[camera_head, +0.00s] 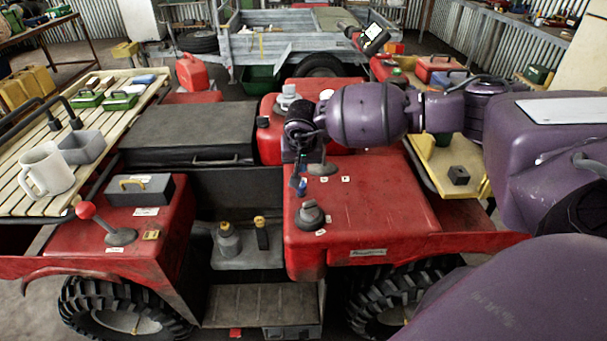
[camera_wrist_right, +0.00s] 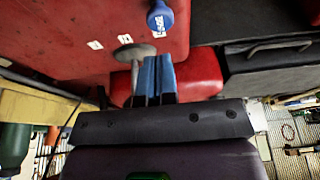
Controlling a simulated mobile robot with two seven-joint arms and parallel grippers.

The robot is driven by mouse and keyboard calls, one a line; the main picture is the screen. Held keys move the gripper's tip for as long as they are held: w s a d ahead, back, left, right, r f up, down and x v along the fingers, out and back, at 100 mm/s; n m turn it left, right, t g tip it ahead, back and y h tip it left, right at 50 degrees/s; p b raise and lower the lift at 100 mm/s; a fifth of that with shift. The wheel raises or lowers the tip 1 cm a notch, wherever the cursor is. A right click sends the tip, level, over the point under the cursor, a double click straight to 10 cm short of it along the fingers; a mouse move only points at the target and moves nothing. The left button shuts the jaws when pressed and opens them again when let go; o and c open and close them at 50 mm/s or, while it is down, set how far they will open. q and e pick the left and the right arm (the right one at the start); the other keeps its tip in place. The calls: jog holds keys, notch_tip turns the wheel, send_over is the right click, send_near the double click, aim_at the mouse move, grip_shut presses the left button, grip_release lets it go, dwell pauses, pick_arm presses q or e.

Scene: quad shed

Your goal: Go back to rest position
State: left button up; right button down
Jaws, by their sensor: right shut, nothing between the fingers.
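My right arm reaches in from the right across the red quad body (camera_head: 380,205) in the head view. Its gripper (camera_head: 297,183) points down beside a grey lever base (camera_head: 322,168). In the right wrist view the blue fingers of this gripper (camera_wrist_right: 154,75) are together with nothing between them. A blue lever knob (camera_wrist_right: 160,18) with white lettering is just beyond the fingertips, apart from them in that picture. The grey lever base (camera_wrist_right: 133,54) is partly hidden behind the fingers. My left gripper is not in view.
A red-knobbed lever (camera_head: 86,210) stands at the left. A slatted rack (camera_head: 20,195) holds a white mug (camera_head: 45,170) and trays. A grey knob (camera_head: 310,213) stands near the gripper. A trailer (camera_head: 270,45) stands behind.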

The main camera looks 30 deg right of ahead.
jog(key=v, duration=0.7)
jog(key=shift+r, duration=0.35)
jog(key=shift+a, duration=0.1)
